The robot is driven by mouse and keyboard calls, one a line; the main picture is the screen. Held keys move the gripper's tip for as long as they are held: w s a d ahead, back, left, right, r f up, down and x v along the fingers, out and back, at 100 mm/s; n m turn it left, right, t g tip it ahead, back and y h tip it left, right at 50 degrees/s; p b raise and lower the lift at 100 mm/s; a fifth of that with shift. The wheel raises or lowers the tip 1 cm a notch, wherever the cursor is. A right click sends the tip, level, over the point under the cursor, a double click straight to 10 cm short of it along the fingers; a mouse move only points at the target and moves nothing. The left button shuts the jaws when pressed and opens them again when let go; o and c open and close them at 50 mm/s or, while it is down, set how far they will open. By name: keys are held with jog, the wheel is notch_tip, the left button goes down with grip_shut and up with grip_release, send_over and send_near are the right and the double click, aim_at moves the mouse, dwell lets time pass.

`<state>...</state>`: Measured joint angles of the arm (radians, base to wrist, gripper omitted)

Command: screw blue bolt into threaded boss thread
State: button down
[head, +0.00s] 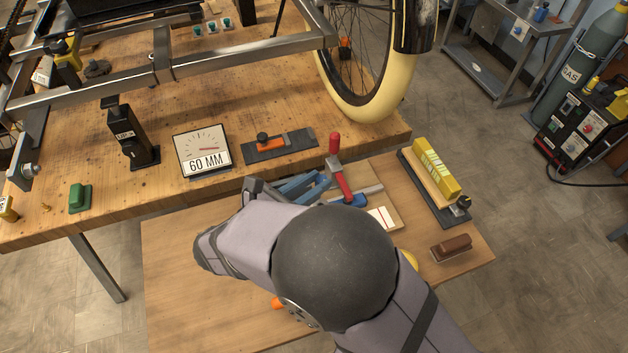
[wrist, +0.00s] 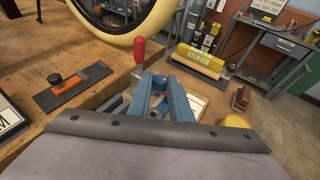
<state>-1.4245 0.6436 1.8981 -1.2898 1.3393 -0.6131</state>
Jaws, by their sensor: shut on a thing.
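My gripper (head: 306,186) has blue fingers and reaches over the lower wooden table, beside a red-handled clamp (head: 341,178). In the wrist view the fingers (wrist: 164,90) point away from the camera and are shut on a small blue piece (wrist: 156,98), which looks like the blue bolt. The fingers hide most of it. Another blue piece (head: 358,201) shows at the lower end of the clamp in the head view. I cannot clearly make out the threaded boss or its thread, nor whether the bolt touches it.
A yellow-topped block (head: 436,168) stands on a dark base at the right. A brown brush (head: 451,247) lies near the table's right edge. On the higher bench are a 60 MM gauge (head: 202,152), an orange-and-black tool (head: 279,145) and a cream-tyred wheel (head: 372,106).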

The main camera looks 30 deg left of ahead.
jog(key=shift+f+b, duration=1.4)
jog(key=shift+f, duration=1.1)
jog(key=shift+p, duration=0.55)
jog(key=shift+f+b, duration=0.85)
jog(key=shift+f, duration=0.65)
dwell(0.4)
jog(key=c, duration=1.5)
grip_release()
jog(key=shift+c, duration=0.2)
jog(key=shift+s+a, duration=0.1)
jog(key=shift+s, duration=0.05)
jog(key=v, duration=0.7)
jog(key=shift+b, duration=0.45)
jog(key=shift+r, duration=0.1)
